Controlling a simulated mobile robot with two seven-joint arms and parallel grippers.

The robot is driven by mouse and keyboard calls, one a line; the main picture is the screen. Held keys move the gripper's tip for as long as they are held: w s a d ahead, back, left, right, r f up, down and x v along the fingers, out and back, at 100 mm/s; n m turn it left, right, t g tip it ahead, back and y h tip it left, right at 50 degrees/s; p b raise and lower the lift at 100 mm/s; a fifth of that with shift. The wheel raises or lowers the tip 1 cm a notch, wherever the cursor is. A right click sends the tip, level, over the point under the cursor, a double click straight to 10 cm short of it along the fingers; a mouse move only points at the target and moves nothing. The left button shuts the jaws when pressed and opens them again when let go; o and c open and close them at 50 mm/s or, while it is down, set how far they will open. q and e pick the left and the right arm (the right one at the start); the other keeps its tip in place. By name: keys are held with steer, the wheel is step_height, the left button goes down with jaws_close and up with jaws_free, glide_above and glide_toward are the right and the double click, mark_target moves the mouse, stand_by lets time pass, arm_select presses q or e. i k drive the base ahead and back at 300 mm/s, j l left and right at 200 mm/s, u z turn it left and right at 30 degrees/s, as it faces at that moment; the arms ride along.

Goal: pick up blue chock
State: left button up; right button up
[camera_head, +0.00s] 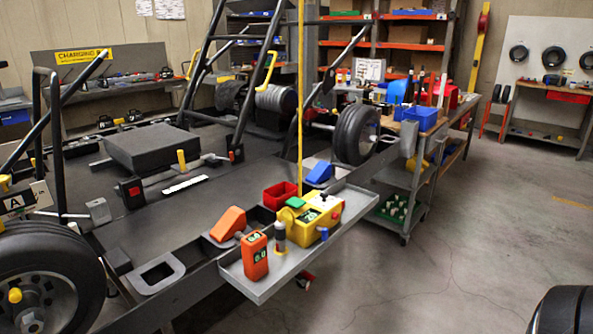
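The blue chock (320,173) is a small wedge. It rests at the back of the grey tray area on the kart stand, right of the thin yellow vertical pole. An orange wedge (229,222) of similar shape sits nearer, at the left of the tray. Neither of my grippers shows in the head view, so nothing is seen touching the blue chock.
The grey tray (262,290) holds an orange handheld device (255,256), a small cylinder (280,238) and a yellow box (309,220). A red bin (281,194) and the yellow pole (300,90) stand near the blue chock.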

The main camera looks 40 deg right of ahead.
mark_target(321, 172)
steer(key=k+l+u, duration=0.1)
steer(key=l+u, duration=0.4)
steer(key=l, duration=0.35)
steer(key=k+l+u, duration=0.1)
steer(key=l, duration=0.8)
steer(key=k+l+u, duration=0.15)
steer(key=l, duration=0.3)
steer(key=k+l, duration=0.15)
steer(key=l, duration=0.3)
steer(key=i+l+u, duration=0.05)
